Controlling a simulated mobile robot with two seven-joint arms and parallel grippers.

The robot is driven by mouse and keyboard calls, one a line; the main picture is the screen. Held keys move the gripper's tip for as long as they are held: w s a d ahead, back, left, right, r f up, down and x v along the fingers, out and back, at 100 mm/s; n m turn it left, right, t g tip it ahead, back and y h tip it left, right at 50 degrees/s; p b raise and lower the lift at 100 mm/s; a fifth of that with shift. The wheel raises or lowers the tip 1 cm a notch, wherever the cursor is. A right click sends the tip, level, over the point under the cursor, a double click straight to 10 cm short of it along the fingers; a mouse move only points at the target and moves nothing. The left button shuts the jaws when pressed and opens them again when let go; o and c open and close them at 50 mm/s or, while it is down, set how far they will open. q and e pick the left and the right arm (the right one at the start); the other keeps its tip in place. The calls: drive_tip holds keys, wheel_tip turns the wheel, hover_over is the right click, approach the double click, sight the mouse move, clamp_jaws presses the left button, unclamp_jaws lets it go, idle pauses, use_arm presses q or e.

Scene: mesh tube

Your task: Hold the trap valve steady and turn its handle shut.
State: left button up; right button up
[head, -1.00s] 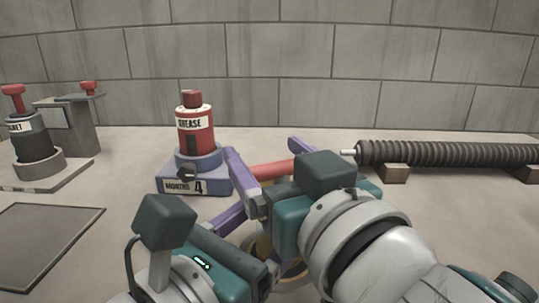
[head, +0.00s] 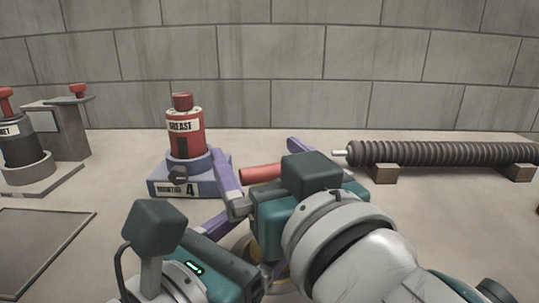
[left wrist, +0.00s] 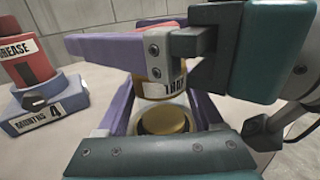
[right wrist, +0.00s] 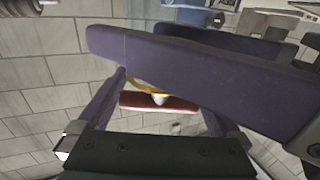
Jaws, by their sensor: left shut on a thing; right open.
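The trap valve has a yellow-brown body with a partly hidden "TRAP" label (left wrist: 165,85) and a brass disc in front. My left gripper (left wrist: 160,98) is shut on it, with purple fingers on both sides. In the head view my grippers mostly hide the valve body. The red handle (head: 262,173) lies roughly crosswise there, and it also shows in the right wrist view (right wrist: 160,104). My right gripper (head: 256,148) is open, its purple fingers apart on either side of the handle. I cannot tell whether they touch it. Left fingers cross the right wrist view.
A red grease bottle (head: 184,138) stands on a purple base at left. A dark ribbed tube (head: 440,153) rests on blocks at right. A dark bottle (head: 18,138) and grey block stand far left. The two grippers are very close together.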

drive_tip(key=v, duration=1.2)
drive_tip(key=shift+c, duration=0.2)
